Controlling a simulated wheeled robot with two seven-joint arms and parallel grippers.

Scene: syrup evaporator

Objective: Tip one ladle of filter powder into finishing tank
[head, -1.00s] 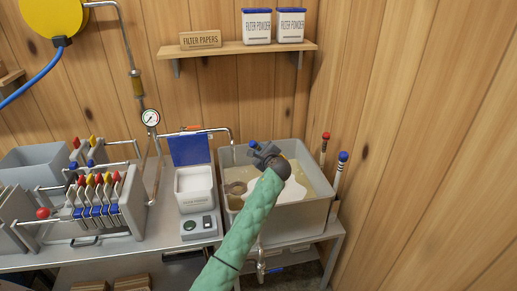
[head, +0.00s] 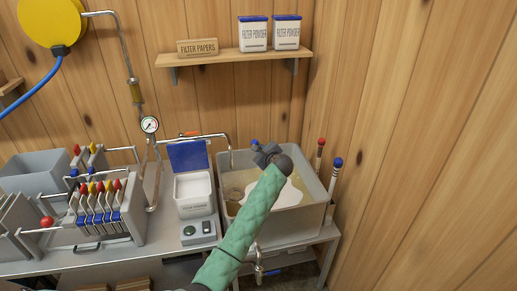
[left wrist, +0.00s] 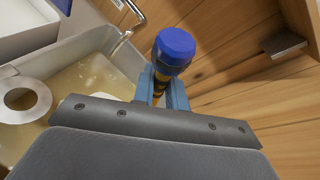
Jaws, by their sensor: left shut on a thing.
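The finishing tank (head: 312,217) is a grey tub of pale amber liquid with a white patch on its surface. My left gripper (head: 262,156), on the green-sleeved arm, is over the tank's back part. In the left wrist view my left gripper (left wrist: 160,90) is shut on an upright handle with a blue knob (left wrist: 174,48) and a yellow and black shaft. The handle's lower end, and any ladle bowl, is hidden. The open filter powder tub (head: 194,190), white inside with a raised blue lid, stands left of the tank. My right gripper is not in view.
A metal spout (head: 230,155) reaches over the tank's left edge. A ring-shaped object (left wrist: 25,102) lies in the tank. Red-topped (head: 320,153) and blue-topped (head: 334,180) rods stand at its right. A filter press (head: 105,212) is farther left. A wooden wall stands close on the right.

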